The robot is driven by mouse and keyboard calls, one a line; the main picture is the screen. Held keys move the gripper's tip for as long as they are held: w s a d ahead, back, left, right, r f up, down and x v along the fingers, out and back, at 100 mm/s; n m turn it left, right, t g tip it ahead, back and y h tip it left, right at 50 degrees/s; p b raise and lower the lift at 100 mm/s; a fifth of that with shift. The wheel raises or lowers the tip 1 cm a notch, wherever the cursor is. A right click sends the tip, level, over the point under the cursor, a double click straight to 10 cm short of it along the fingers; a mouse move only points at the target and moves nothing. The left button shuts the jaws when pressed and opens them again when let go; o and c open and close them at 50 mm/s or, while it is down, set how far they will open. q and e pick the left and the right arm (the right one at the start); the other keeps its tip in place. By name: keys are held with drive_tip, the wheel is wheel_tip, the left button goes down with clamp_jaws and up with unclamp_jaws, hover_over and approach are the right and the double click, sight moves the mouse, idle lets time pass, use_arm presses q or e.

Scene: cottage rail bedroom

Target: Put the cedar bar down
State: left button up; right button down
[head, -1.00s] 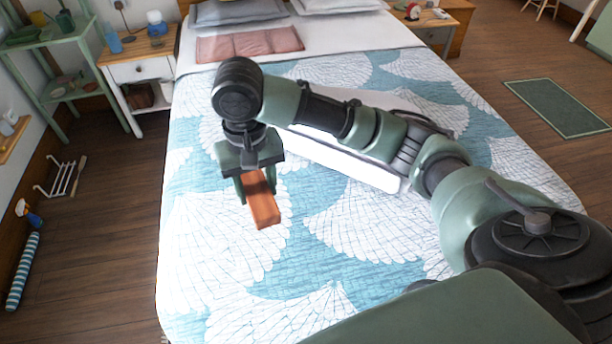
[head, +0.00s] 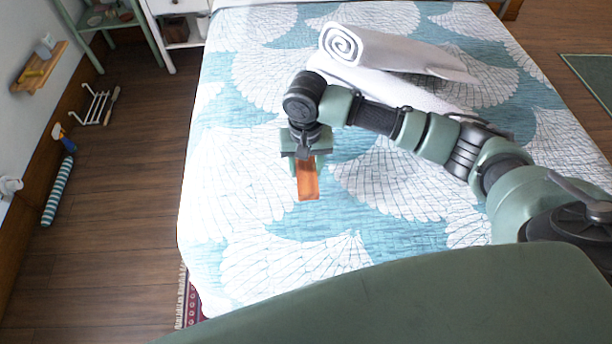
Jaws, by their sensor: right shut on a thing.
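The cedar bar (head: 308,184) is an orange-brown block in the head view, near the picture's middle. My right gripper (head: 306,160) is shut on its far end, and the bar points toward me from the jaws. The bar is over the bed (head: 275,232), on the patterned quilt side nearest me. I cannot tell whether its underside touches the quilt. My left gripper is not in view.
White towels, one rolled (head: 375,50), lie on the bed behind my right arm. The quilt to the left of the bar is clear. On the floor at left are a white rack (head: 95,107), a spray bottle (head: 60,135) and a striped roll (head: 58,190).

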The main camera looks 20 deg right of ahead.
sight(306, 177)
wheel_tip(306, 177, down, 4)
drive_tip(key=shift+f, duration=0.25)
drive_tip(key=c, duration=0.7)
unclamp_jaws()
drive_tip(key=shift+f, duration=0.1)
